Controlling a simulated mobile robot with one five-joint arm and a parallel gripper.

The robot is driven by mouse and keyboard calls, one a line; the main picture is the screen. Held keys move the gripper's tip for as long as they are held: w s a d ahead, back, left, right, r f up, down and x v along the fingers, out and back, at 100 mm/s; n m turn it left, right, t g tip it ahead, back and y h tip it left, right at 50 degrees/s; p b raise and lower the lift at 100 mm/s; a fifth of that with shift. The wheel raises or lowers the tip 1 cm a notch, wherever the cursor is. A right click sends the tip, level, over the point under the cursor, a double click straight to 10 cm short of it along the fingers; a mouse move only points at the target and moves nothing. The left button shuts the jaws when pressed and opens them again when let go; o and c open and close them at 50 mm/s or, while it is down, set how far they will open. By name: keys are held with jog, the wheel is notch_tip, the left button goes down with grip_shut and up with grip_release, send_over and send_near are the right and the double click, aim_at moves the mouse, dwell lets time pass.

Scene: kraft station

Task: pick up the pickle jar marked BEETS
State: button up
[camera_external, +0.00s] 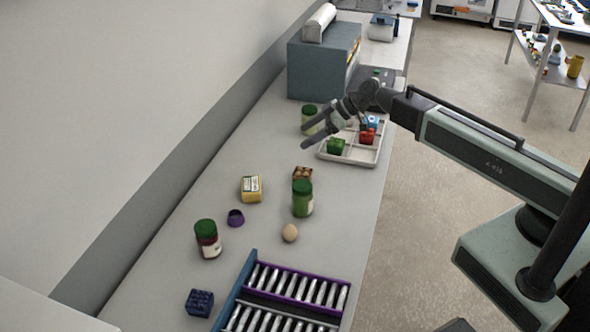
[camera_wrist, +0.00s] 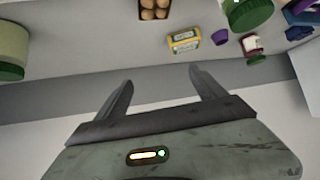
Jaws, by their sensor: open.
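A jar with dark red contents, a green lid and a pale label (camera_external: 208,241) stands upright at the left of the counter; its label is too small to read. It also shows in the wrist view at the upper right (camera_wrist: 251,44). A green jar (camera_external: 302,200) stands nearer the middle, and its green lid shows in the wrist view (camera_wrist: 247,14). A third, pale green jar (camera_external: 309,116) stands beside my gripper, partly hidden by it. My gripper (camera_external: 307,137) is open and empty above the counter near the tray, well away from the dark red jar.
A white divided tray (camera_external: 369,159) holds green, red and blue items. A yellow box (camera_external: 251,189), purple cup (camera_external: 236,217), egg (camera_external: 290,233), egg carton (camera_external: 303,173), dark blue block (camera_external: 200,302) and roller rack (camera_external: 287,284) share the counter. A wall runs along the left.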

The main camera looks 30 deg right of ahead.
jog(key=s+a+f+n+y+b, duration=0.1)
jog(key=a+f+n+y+b, duration=0.15)
jog(key=a, duration=1.05)
jog(key=n+g+y+b, duration=0.2)
jog(key=n+g+b, duration=0.15)
jog(key=b, duration=0.35)
send_near(214, 223)
jog(key=shift+m+g, duration=0.25)
jog(key=shift+m, duration=0.25)
jog(key=x, duration=0.5)
jog(key=shift+w+a, duration=0.15)
jog(key=shift+w, duration=0.25)
jog(key=shift+b+x, duration=0.4)
jog(key=shift+x, duration=0.55)
jog(key=b+x, duration=0.1)
jog(key=x, duration=0.2)
jog(key=b+x, duration=0.1)
jog(key=x, duration=0.2)
jog(key=shift+s+f, duration=0.2)
jog(key=shift+s, duration=0.1)
jog(key=shift+r, duration=0.1)
jog(key=shift+c, duration=0.7)
grip_shut()
jog(key=shift+r, duration=0.1)
